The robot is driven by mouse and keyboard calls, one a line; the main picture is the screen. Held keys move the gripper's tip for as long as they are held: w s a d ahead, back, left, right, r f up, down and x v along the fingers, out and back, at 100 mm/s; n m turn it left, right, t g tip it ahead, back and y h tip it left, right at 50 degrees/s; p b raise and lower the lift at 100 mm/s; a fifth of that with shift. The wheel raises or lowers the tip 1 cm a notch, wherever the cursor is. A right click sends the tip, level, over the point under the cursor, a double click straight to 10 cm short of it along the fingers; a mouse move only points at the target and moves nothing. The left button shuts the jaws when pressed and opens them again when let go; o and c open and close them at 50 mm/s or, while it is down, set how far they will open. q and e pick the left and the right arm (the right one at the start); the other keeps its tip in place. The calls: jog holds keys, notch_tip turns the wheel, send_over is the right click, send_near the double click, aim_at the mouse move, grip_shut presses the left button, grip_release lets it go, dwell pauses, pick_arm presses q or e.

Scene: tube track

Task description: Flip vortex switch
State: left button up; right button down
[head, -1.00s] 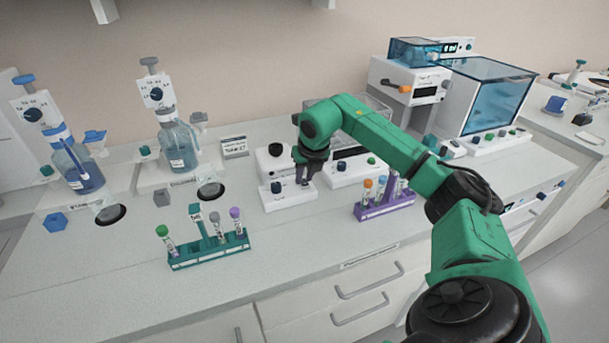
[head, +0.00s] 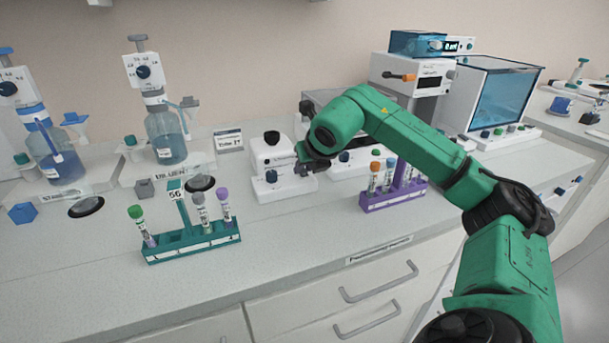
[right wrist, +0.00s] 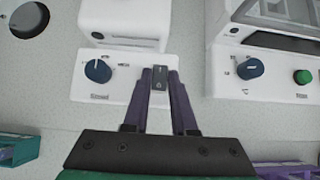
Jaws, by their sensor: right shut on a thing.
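The vortex mixer is a white unit (head: 265,156) with a black cup on top, on the bench at the middle of the head view. Its front base carries a blue knob (head: 271,176), which also shows in the right wrist view (right wrist: 98,71) above a "Speed" label. To the right of the knob is a small dark switch (right wrist: 160,78). My right gripper (right wrist: 160,76) has its two purple fingers on either side of the switch, shut on it. In the head view the right gripper (head: 306,167) hides the switch. My left gripper is not in view.
A white unit with a blue knob (right wrist: 249,68) and a green button stands close on the right. A purple tube rack (head: 380,203) is to the right in front, a teal rack (head: 195,246) to the left. Bottle dispensers (head: 166,135) stand at the left.

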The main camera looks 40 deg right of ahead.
jog(key=c, duration=0.7)
grip_release()
jog(key=shift+r, duration=0.1)
jog(key=v, duration=1.4)
jog(key=shift+s+a+r, duration=0.1)
jog(key=shift+s+r, duration=0.1)
